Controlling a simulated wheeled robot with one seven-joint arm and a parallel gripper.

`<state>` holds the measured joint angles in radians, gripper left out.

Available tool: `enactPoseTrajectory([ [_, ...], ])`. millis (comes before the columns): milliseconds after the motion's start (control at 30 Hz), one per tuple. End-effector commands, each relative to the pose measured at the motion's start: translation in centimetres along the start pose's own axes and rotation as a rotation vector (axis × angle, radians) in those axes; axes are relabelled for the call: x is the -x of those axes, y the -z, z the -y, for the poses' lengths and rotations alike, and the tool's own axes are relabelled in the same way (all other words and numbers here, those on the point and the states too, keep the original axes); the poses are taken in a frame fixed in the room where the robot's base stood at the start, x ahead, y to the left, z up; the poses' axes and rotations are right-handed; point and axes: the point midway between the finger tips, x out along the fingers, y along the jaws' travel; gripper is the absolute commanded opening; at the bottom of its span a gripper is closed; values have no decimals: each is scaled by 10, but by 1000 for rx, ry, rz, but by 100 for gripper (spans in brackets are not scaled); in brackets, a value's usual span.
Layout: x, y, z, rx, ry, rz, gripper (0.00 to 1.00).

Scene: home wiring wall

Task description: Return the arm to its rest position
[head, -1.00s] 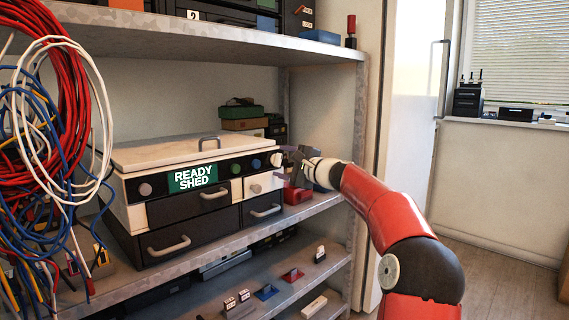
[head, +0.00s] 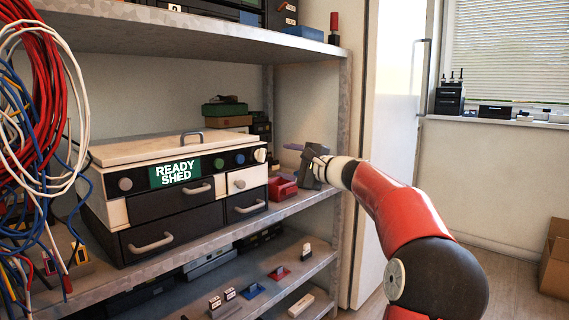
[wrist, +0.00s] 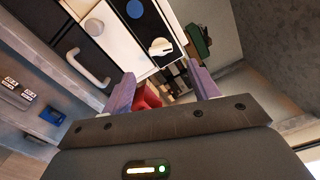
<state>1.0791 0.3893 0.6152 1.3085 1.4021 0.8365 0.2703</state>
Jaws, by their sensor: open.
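My gripper (head: 303,160) is at the end of my red arm, just in front of the right end of the shelf's middle board in the head view. In the wrist view its two purple fingers (wrist: 163,92) stand apart with nothing held between them. The white and black box labelled READY SHED (head: 174,172) stands on that board, left of my gripper and apart from it. Its white knob (wrist: 160,47) and a drawer handle (wrist: 88,68) show in the wrist view. A red object (head: 283,187) sits on the board beside the box, near my gripper.
A metal shelf unit (head: 344,130) surrounds the box, with an upper board above. Red, white and blue cable coils (head: 45,110) hang at the left. A pale door (head: 390,90) is at the right. A cardboard box (head: 556,262) stands on the floor. The floor between is free.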

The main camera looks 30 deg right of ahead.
Motion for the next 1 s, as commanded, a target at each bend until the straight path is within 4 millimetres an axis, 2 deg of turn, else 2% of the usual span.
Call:
enactPoseTrajectory([
  [367,-1,-1,0,1,-2,1,60],
  [467,-6,-12,-8,25,-34,6,60],
  [567,-19,-46,-34,99,-130,22,60],
  [667,-27,-97,-78,238,-290,46,60],
  [733,-22,-137,-115,365,-422,69,60],
  [800,-5,-174,-152,503,-553,94,60],
  [867,16,-201,-180,623,-656,117,60],
  [967,62,-234,-220,819,-806,156,60],
  [1000,83,-244,-235,894,-859,174,60],
])
